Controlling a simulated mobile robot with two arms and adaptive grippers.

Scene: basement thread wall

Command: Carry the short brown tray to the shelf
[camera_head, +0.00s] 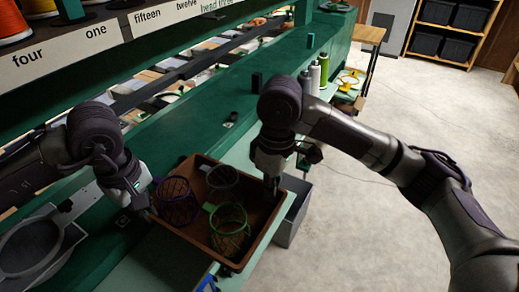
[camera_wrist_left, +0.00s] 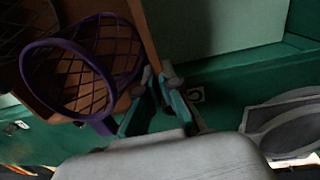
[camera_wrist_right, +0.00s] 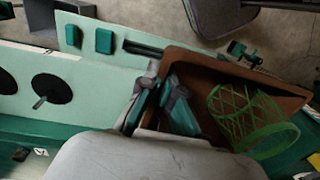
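The short brown tray (camera_head: 205,245) is at the lower middle of the head view. It holds a purple wire basket (camera_head: 176,203), a green wire basket (camera_head: 230,232) and a dark basket (camera_head: 222,180). My left gripper (camera_head: 143,203) is at its left rim; in the left wrist view its fingers (camera_wrist_left: 158,100) close on either side of the tray wall (camera_wrist_left: 143,35). My right gripper (camera_head: 271,183) is at its right rim; in the right wrist view its fingers (camera_wrist_right: 160,98) straddle the wall (camera_wrist_right: 190,62). I cannot tell whether the tray is lifted.
A wooden shelf (camera_head: 457,30) with black bins stands at the far upper right. The green table (camera_head: 200,130) runs along the thread wall, with bottles (camera_head: 315,77) further along. A grey bin (camera_head: 292,220) stands beside the tray. The floor (camera_head: 435,110) at right is clear.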

